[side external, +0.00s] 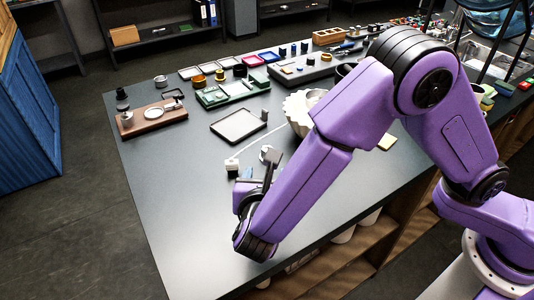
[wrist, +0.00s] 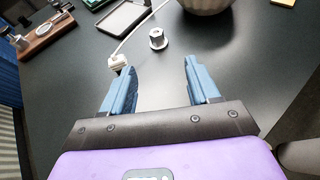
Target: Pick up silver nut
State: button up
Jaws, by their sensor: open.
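The silver nut (wrist: 157,39) stands on the dark tabletop in the wrist view, a flanged metal piece with a hole in its top. It lies ahead of my gripper (wrist: 159,67), roughly centred between the two blue fingers and beyond their tips. The fingers are apart with nothing between them. In the side external view the nut (side external: 264,153) shows as a small pale piece, partly hidden behind my gripper (side external: 257,176).
A white plug-like block (wrist: 118,62) with a cable sits by the left fingertip. A pale scalloped bowl (side external: 298,112) and a dark tray (side external: 239,125) stand farther back. A wooden board (side external: 140,126) is at the left. The near tabletop is clear.

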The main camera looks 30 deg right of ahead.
jog(key=x, duration=1.2)
jog(key=shift+w+a, duration=0.1)
jog(key=shift+a+x, duration=0.1)
jog(key=shift+x, duration=1.2)
jog(key=shift+a+x, duration=0.15)
jog(key=shift+x, duration=1.2)
jog(key=shift+w, duration=0.1)
grip_shut()
